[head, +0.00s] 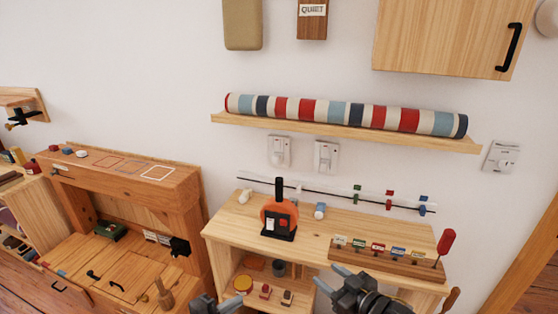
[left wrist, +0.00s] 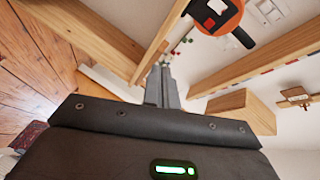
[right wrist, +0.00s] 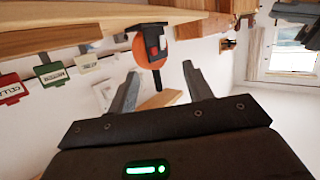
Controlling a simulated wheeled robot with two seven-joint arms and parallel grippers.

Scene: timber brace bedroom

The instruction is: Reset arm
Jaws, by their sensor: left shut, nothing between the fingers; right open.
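My left gripper (head: 216,303) shows only in part at the bottom edge of the head view, in front of the wooden desk. In the left wrist view its fingers (left wrist: 162,75) are together with nothing between them. My right gripper (head: 335,280) is at the front of the desk, below the row of labelled tags (head: 375,248). In the right wrist view its fingers (right wrist: 160,72) are spread apart and empty. An orange and black device (head: 279,216) stands upright on the desk, apart from both grippers; it also shows in the right wrist view (right wrist: 152,50).
The desk (head: 230,225) has open shelves below, holding small items. A wooden cabinet (head: 130,175) stands to the left. A wall shelf (head: 225,118) carries a striped roll (head: 340,112). A red-handled tool (head: 446,242) stands at the desk's right end. A wall cupboard (head: 440,40) hangs upper right.

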